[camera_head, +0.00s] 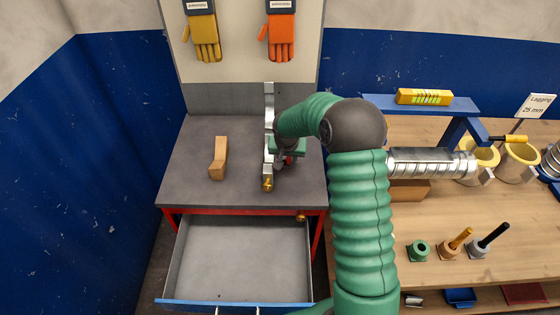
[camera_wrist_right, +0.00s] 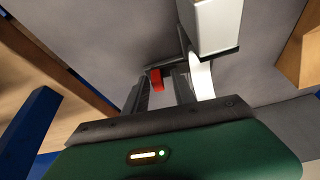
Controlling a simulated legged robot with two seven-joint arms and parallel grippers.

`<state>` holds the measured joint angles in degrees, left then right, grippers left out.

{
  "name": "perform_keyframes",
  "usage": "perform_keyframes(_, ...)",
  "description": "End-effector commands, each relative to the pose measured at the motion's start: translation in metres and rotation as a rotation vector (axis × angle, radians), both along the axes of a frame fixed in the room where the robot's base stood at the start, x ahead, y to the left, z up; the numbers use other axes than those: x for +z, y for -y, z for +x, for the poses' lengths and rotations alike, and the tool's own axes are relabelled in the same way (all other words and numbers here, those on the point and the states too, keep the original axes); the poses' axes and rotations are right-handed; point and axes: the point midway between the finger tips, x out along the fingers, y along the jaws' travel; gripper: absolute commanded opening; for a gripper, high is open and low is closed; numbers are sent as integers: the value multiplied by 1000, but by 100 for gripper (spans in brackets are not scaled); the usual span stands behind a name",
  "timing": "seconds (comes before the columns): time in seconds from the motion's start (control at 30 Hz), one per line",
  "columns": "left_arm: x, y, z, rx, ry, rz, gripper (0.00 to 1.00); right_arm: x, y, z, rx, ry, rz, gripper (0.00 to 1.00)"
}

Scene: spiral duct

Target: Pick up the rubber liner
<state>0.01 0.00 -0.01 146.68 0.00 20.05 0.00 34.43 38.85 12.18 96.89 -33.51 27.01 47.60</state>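A small red piece (camera_wrist_right: 157,80), which may be the rubber liner, lies on the grey worktop beside a metal strip; I cannot be sure what it is. It also shows as a red speck under my gripper in the head view (camera_head: 290,159). My right gripper (camera_wrist_right: 160,82) points down at the worktop, its two fingers apart with the red piece between their tips. I see no clear grip on it. In the head view the right gripper (camera_head: 283,160) is partly hidden by its green arm. My left gripper is not in view.
A metal bar (camera_head: 269,98) with a brass knob (camera_head: 267,185) is close by the gripper. A brown block (camera_head: 218,158) stands left. An open drawer (camera_head: 240,255) juts out in front.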

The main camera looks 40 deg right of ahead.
Motion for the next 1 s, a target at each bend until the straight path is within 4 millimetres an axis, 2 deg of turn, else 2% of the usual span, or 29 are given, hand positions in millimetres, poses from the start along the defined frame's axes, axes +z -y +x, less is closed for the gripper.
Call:
perform_keyframes(0.03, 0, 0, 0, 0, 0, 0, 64, 0, 1, 0, -1, 0, 1, 23)
perform_keyframes(0.2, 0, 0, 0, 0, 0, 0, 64, 0, 1, -1, -1, -1, 0, 1)
perform_keyframes(0.67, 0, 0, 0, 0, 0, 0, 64, 5, 2, -1, -3, -1, -1, 0)
perform_keyframes(0.77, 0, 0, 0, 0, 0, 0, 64, 22, 2, 0, -3, 3, -3, 0)
perform_keyframes(1.0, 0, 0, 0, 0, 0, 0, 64, 80, 1, 0, -2, 4, -3, 0)
